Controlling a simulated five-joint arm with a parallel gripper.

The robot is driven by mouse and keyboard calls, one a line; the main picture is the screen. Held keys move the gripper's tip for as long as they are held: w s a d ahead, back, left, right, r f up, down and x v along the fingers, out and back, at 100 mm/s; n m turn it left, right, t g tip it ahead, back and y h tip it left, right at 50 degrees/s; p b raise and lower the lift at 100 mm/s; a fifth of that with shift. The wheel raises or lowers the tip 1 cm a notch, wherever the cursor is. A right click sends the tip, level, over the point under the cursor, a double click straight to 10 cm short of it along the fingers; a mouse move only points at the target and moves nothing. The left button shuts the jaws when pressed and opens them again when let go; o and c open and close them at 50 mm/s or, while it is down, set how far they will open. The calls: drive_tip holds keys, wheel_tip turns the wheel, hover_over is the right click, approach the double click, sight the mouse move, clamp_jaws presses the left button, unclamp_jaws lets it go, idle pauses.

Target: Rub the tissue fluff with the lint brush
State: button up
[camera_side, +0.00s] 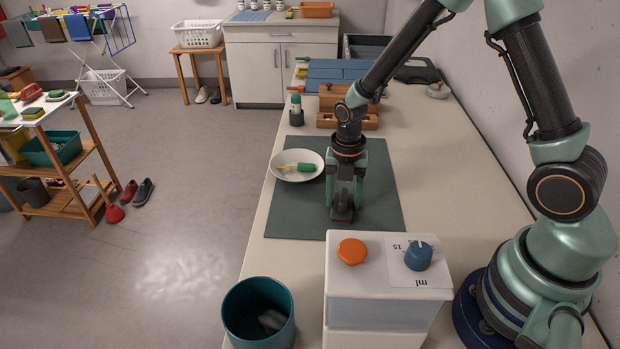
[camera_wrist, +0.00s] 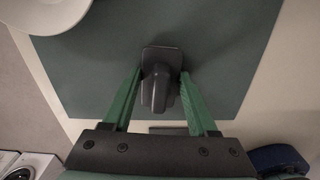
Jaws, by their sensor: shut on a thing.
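My gripper (camera_side: 344,190) points straight down over the grey-green mat (camera_side: 290,215). It is shut on the lint brush, a dark grey handle on a flat dark head. In the wrist view the brush (camera_wrist: 160,85) stands between the green fingers of my gripper (camera_wrist: 160,76). In the side view the brush head (camera_side: 342,214), with a reddish tint, is at the mat's surface or just above it; I cannot tell whether it touches. I cannot make out any tissue fluff in either view; the brush or gripper may hide it.
A white box with an orange knob and a blue knob (camera_side: 388,285) stands in front, beside a teal bin (camera_side: 232,310). Wooden blocks (camera_side: 348,122) stand behind. The mat's right side is bare.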

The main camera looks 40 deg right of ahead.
drive_tip(key=shift+s+d, duration=0.85)
drive_tip(key=shift+s, duration=0.05)
wheel_tip(320, 180, up, 8)
drive_tip(key=shift+r, duration=0.15)
